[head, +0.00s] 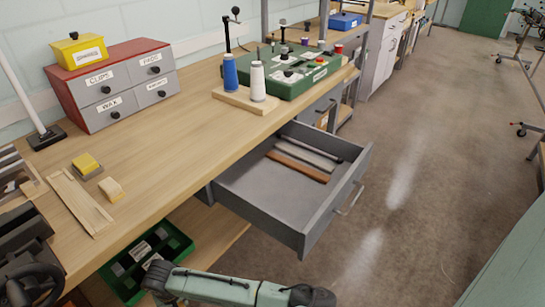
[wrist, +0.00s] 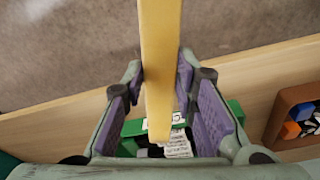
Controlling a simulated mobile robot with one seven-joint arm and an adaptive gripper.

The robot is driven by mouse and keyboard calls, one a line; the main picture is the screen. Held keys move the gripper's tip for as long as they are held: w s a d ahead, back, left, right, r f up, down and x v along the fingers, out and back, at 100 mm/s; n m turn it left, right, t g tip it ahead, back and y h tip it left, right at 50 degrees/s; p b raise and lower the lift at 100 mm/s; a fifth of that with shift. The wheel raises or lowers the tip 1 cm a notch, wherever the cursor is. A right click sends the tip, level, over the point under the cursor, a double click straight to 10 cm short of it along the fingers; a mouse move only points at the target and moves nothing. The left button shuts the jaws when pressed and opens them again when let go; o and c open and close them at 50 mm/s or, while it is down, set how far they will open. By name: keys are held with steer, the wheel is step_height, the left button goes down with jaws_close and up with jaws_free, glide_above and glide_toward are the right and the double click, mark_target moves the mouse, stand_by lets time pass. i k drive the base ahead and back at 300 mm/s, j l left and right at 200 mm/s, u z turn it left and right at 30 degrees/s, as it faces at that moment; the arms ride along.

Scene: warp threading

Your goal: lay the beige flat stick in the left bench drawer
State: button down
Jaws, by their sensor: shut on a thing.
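The beige flat stick (wrist: 161,60) stands between the fingers of my gripper (wrist: 160,80) in the wrist view, running from the top edge down toward the green bin. My gripper is shut on it. In the head view my gripper (head: 160,277) is at the bottom, in front of the bench by the lower shelf; I cannot make out the held stick there. The left bench drawer (head: 262,198) is pulled open, up and right of my gripper. A brown stick (head: 297,167) and greyish flat pieces lie toward its back; its front part is bare.
A green bin (head: 130,272) with labelled compartments sits on the lower shelf (head: 208,232), below my gripper. A brown tray (wrist: 292,112) with small blocks is at the right of the wrist view. Pale wooden pieces (head: 80,204) lie on the bench top. Open floor (head: 400,200) is right of the drawer.

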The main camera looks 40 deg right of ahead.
mark_target(261, 192)
steer(key=j+z, duration=0.25)
steer(key=z, duration=0.15)
steer(key=j+z, duration=0.25)
steer(key=z, duration=0.15)
steer(key=k+j+z, duration=0.1)
steer(key=j+z, duration=0.15)
steer(key=z, duration=0.15)
